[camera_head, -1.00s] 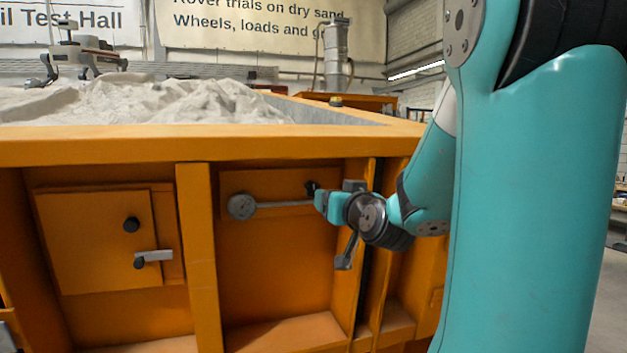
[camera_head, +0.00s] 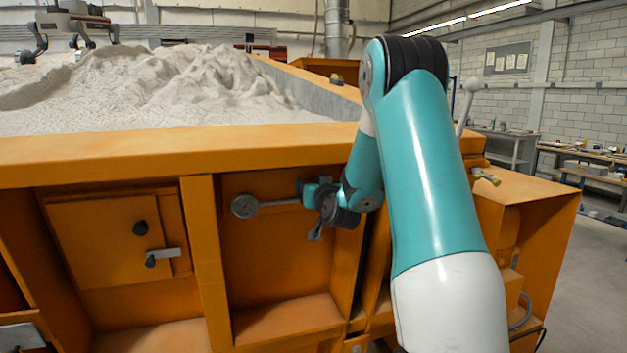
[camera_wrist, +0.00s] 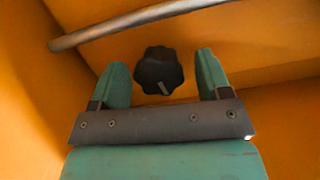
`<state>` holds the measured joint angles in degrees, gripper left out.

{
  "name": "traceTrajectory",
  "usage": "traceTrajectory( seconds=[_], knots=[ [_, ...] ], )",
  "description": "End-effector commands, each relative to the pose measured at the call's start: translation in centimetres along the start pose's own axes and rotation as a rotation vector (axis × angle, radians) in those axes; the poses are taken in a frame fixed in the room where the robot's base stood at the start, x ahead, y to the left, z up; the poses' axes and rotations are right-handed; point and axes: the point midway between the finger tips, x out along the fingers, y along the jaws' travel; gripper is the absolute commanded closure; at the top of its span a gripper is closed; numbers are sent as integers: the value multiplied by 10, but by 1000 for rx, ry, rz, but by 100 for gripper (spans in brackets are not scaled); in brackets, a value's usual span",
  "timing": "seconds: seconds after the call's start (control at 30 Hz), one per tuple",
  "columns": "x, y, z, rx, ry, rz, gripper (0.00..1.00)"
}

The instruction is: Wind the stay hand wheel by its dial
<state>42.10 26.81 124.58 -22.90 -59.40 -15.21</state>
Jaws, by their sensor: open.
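A black lobed hand wheel (camera_wrist: 158,71) with a white mark on its face shows in the wrist view, in front of an orange panel. My gripper (camera_wrist: 160,75) is open, with one green finger on each side of the wheel. I cannot tell whether either finger touches it. In the head view my gripper (camera_head: 304,192) is at the upper right of the middle bay, and the wheel is hidden behind it. A round grey disc (camera_head: 245,206), with a grey rod (camera_head: 280,203) running right from it, sits left of my gripper. No dial markings can be read.
The rod also crosses the top left of the wrist view (camera_wrist: 130,22). Orange posts (camera_head: 205,260) flank the bay. A hatch (camera_head: 105,240) with black knobs and a grey latch is on the left. A ball-topped lever (camera_head: 467,105) stands right of my arm. Sand (camera_head: 180,90) fills the bed above.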

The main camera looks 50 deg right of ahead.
Motion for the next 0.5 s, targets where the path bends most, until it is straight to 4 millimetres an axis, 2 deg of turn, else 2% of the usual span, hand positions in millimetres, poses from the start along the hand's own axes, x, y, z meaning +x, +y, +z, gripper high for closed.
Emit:
traceTrajectory(
  seconds=[0.27,0.37,0.5],
  knots=[
    [2,0,1,0,0,0,29],
    [2,0,0,0,0,0,48],
    [2,0,0,0,0,0,79]
  ],
)
